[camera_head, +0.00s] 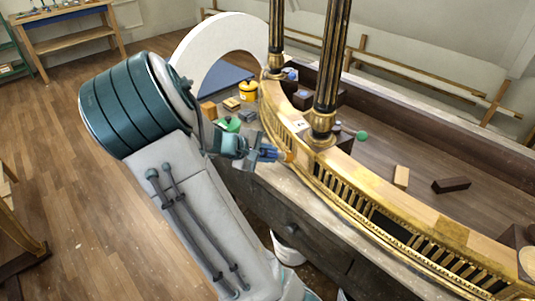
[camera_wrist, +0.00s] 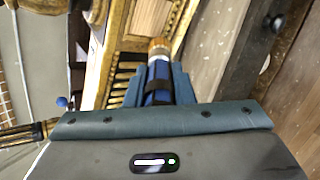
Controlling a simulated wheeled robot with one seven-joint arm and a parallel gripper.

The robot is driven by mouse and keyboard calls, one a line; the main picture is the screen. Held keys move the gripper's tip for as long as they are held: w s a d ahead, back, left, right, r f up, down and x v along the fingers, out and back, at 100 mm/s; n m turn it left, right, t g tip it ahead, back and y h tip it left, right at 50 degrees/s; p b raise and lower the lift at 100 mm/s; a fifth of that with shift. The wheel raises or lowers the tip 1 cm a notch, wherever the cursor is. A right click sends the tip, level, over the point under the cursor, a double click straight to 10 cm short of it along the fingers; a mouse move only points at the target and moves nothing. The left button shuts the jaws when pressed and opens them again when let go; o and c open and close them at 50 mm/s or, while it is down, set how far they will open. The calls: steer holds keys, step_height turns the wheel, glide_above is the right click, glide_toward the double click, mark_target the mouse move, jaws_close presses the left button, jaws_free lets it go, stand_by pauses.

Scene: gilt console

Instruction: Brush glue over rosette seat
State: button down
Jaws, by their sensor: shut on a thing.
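My gripper (camera_head: 268,153) is shut on a blue-handled brush (camera_wrist: 160,72). In the wrist view the brush points away from me, and its tan-and-copper end (camera_wrist: 159,45) shows beyond the fingers. In the head view this end lies at the front face of the gilt console (camera_head: 345,208); I cannot tell whether it touches. The console's gilt frieze also shows in the wrist view (camera_wrist: 110,60). A pale bare panel in a gilt frame (camera_wrist: 150,16) lies just beyond the brush end. This may be the rosette seat. I cannot make out any glue on it.
Black-and-gold columns (camera_head: 326,75) rise from the console close to my gripper. A yellow pot (camera_head: 248,91), a green item (camera_head: 229,124) and small blocks stand on the bench behind my wrist. A wood block (camera_head: 401,177) and a dark block (camera_head: 451,185) lie behind the frieze.

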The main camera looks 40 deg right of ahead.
steer(key=shift+s+d, duration=0.1)
steer(key=shift+d, duration=0.35)
